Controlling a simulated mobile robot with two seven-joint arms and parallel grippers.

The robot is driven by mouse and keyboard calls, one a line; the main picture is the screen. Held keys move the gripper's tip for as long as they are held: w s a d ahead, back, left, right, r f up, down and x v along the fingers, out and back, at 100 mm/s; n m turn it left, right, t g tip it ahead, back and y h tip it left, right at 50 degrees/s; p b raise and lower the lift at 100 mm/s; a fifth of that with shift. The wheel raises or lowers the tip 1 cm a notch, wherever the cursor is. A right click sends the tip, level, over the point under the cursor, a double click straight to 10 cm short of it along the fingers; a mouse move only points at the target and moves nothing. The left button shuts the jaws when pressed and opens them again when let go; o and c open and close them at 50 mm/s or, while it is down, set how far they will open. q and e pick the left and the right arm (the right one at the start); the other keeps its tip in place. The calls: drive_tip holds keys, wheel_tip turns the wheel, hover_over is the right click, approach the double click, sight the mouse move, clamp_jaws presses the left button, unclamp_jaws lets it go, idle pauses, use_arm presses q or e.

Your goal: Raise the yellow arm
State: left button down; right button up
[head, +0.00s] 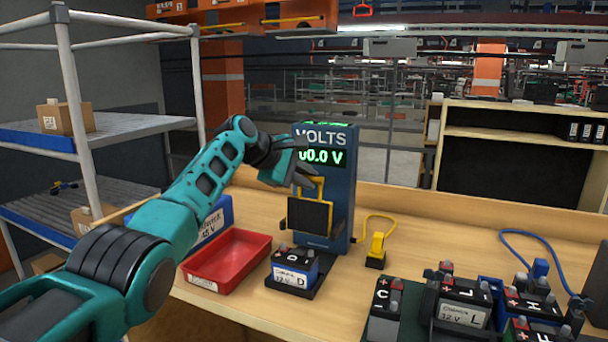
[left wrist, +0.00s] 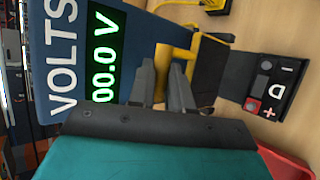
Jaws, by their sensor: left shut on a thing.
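The blue volt tester (head: 342,215) stands on the bench and its green display reads 00.0 V. The yellow arm (head: 330,190) is on its front, with a black plate (head: 309,217) hanging above battery D (head: 294,270). My left gripper (head: 300,170) is at the top of the yellow arm. In the left wrist view my left gripper (left wrist: 163,82) is shut on the yellow arm (left wrist: 174,54), its fingers on either side of the yellow bar. Battery D (left wrist: 272,88) also shows there, apart from the black plate. My right gripper is out of view.
A red tray (head: 228,262) sits left of battery D. A yellow plug (head: 377,247) on a cable stands right of the tester. Several batteries (head: 463,305) crowd the right front. A metal shelf (head: 120,125) stands at the left.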

use_arm(q)
drive_tip(key=shift+w+d+r+t, duration=0.1)
drive_tip(key=shift+r+t, duration=0.05)
drive_tip(key=shift+r, duration=0.35)
drive_tip(key=shift+w+d+r+t, duration=0.1)
drive_tip(key=shift+r+t, duration=0.05)
drive_tip(key=shift+r, duration=0.35)
drive_tip(key=c, duration=1.5)
unclamp_jaws()
drive_tip(key=shift+o, duration=0.8)
drive_tip(key=shift+w+d+f, duration=0.1)
drive_tip(key=shift+w+f, duration=0.05)
drive_tip(key=shift+w, duration=0.1)
drive_tip(key=shift+s, duration=0.1)
drive_tip(key=shift+s+a+r+b, duration=0.2)
drive_tip(key=shift+a+r+b, duration=0.1)
drive_tip(key=shift+a, duration=0.2)
drive_tip(key=b+v, duration=0.1)
drive_tip(key=v, duration=1)
drive_tip(key=shift+s+a, duration=0.25)
drive_tip(key=shift+s, duration=0.05)
drive_tip(key=shift+f, duration=0.1)
